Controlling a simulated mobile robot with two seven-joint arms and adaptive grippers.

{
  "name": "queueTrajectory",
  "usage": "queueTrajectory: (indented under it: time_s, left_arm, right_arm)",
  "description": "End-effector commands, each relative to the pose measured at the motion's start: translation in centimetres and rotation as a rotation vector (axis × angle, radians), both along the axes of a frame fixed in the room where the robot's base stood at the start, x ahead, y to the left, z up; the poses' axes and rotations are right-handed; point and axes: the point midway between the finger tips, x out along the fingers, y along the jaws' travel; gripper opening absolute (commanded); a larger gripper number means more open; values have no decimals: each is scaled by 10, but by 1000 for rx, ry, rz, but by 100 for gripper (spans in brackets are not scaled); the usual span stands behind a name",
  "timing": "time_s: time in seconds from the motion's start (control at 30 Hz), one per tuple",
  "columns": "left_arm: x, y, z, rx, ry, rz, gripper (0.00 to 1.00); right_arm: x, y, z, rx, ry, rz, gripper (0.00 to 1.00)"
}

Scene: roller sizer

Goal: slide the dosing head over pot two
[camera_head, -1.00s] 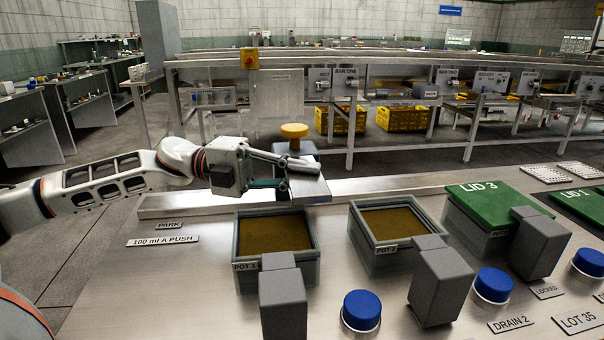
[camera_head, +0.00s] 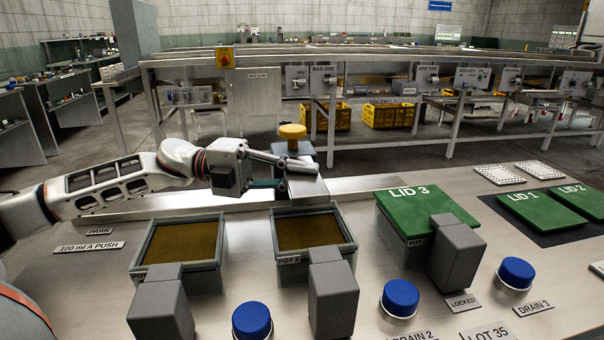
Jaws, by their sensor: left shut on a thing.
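The dosing head (camera_head: 306,186) is a grey block with a yellow knob (camera_head: 292,131) on top, at the rail (camera_head: 225,205) along the back of the bench. My left gripper (camera_head: 298,164) is shut on it just below the knob; its fingers hide part of the block. Pot two (camera_head: 351,250), an open grey box with brown contents, stands directly in front of the head. The head's front end shows close to the pot's back rim, roughly in line with it; I cannot tell how far it overhangs. Pot one (camera_head: 138,268), also open, stands to the left. My right gripper is out of view.
Pot three under green lid 3 (camera_head: 424,207) stands to the right. Grey blocks (camera_head: 333,300) stand before the pots, with blue buttons (camera_head: 400,297) between them. Lids 1 (camera_head: 533,212) and 2 (camera_head: 580,200) lie on a dark mat. The rail right of the head looks clear.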

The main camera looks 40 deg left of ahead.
Motion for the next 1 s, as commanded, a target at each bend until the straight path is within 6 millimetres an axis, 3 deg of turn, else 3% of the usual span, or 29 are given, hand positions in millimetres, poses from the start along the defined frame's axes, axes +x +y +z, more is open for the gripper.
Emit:
queueTrajectory:
  time_s: [0.33,0.37,0.4,1.0]
  left_arm:
    - [1,1,1,0,-1,2,0]
    - [1,1,1,0,-1,2,19]
    - [1,1,1,0,-1,2,28]
    - [-4,8,-2,0,4,2,28]
  right_arm:
    - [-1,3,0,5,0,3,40]
    - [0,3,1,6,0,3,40]
    - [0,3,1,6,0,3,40]
    - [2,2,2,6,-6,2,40]
